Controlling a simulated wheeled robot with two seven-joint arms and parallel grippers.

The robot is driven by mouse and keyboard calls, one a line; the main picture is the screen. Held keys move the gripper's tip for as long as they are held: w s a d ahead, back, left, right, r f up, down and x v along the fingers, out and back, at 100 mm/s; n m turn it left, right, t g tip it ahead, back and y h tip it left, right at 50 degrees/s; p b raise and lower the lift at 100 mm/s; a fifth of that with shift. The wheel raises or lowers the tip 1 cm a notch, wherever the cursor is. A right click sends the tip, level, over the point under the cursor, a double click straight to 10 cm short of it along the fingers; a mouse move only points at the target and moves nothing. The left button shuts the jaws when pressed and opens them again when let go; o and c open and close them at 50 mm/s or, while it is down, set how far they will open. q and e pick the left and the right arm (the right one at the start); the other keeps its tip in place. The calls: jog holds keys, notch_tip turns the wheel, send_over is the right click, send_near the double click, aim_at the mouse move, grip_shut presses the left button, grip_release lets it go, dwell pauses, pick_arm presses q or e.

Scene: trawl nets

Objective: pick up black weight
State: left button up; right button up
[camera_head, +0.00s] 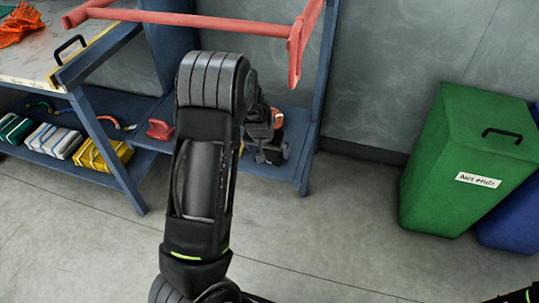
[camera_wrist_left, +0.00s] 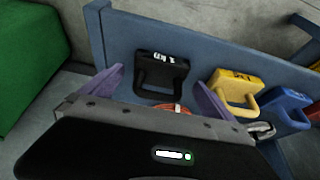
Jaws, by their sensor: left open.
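The black weight (camera_wrist_left: 162,68), a block with a loop handle and a white marking, lies on the blue shelf (camera_wrist_left: 190,38) in the left wrist view. Its handle points toward my left gripper (camera_wrist_left: 155,82), whose two purplish fingers are apart on either side of the handle's end. I cannot tell whether they touch it. An orange-red curved thing (camera_wrist_left: 172,107) shows between the fingers, partly hidden by the gripper body. In the head view my left gripper (camera_head: 266,146) is at the shelf's right end, mostly hidden behind my arm.
A yellow weight (camera_wrist_left: 236,86) and a blue weight (camera_wrist_left: 284,106) lie beside the black one. A green bin (camera_head: 455,160) and a blue bin (camera_head: 515,220) stand at right. Red rails (camera_head: 200,20) cross above my arm.

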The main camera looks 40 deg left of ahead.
aim_at(269, 154)
pick_arm(q)
jog(key=x, duration=0.3)
jog(key=shift+w+a+f, duration=0.1)
jog(key=shift+w+f, duration=0.05)
jog(key=shift+c, duration=0.6)
jog(key=c, duration=1.8)
jog(key=shift+c, duration=0.4)
jog(key=shift+w, duration=0.1)
notch_tip(269, 154, up, 10)
jog(key=shift+r+p, duration=0.15)
jog(key=shift+p, duration=0.75)
